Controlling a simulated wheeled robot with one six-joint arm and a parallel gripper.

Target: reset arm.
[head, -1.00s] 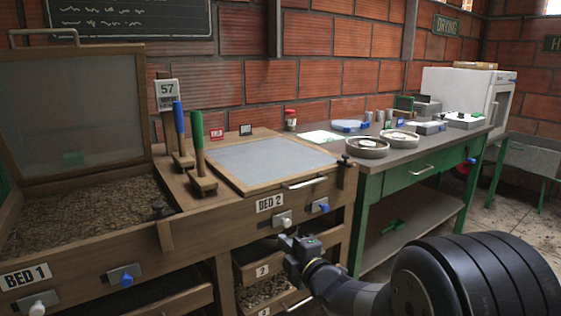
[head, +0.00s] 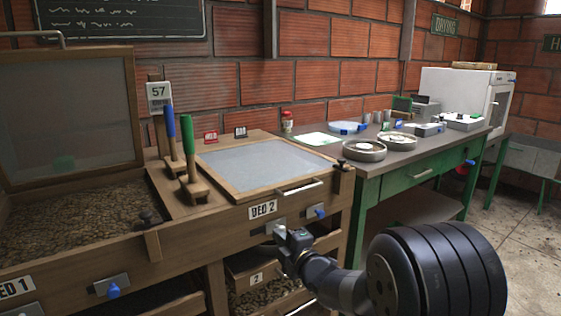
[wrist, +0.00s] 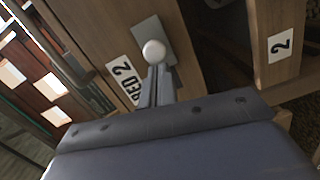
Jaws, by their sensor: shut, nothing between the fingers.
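My gripper (head: 284,236) is in front of the Bed 2 cabinet, just below the Bed 2 label (head: 262,210). In the wrist view my gripper (wrist: 158,80) has its fingers together and empty. Their tips point at a white knob (wrist: 154,51) on a grey plate. Whether they touch the knob I cannot tell. In the head view the gripper mostly hides that knob. My arm reaches in from the lower right.
A blue knob (head: 318,211) sits right of the gripper, under the lid handle (head: 299,186). An open drawer marked 2 (head: 257,279) is below. A green bench (head: 424,182) with dishes stands to the right.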

